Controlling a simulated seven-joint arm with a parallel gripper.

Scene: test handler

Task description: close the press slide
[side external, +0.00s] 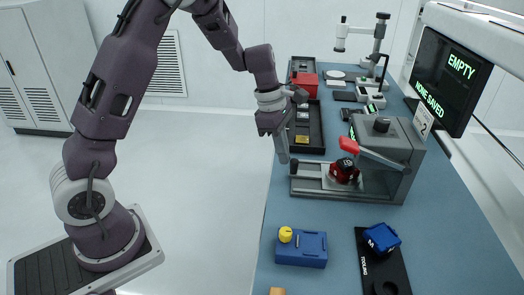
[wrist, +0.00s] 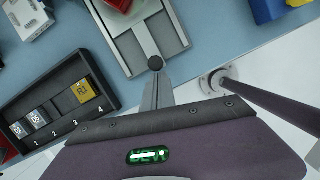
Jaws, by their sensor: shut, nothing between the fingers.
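The press (side external: 405,158) is a grey housing with a red-handled lever and a "2" sign. Its slide (side external: 310,185) sticks out to the left, with a red-and-black part (side external: 344,171) on it beside the housing mouth. A dark round knob (side external: 293,167) stands at the slide's outer end. In the wrist view the slide (wrist: 150,38) runs up from the knob (wrist: 155,63). My gripper (side external: 283,158) is shut and empty, pointing down just left of the knob. In the wrist view its fingertips (wrist: 156,80) are right by the knob; I cannot tell whether they touch it.
Behind the slide lies a black numbered tray (side external: 307,128), whose yellow block also shows in the wrist view (wrist: 83,90). In front are a blue block with a yellow knob (side external: 301,248) and a blue cube (side external: 381,238) on a black plate. A screen (side external: 448,82) reads "EMPTY" and "NONE SAVED".

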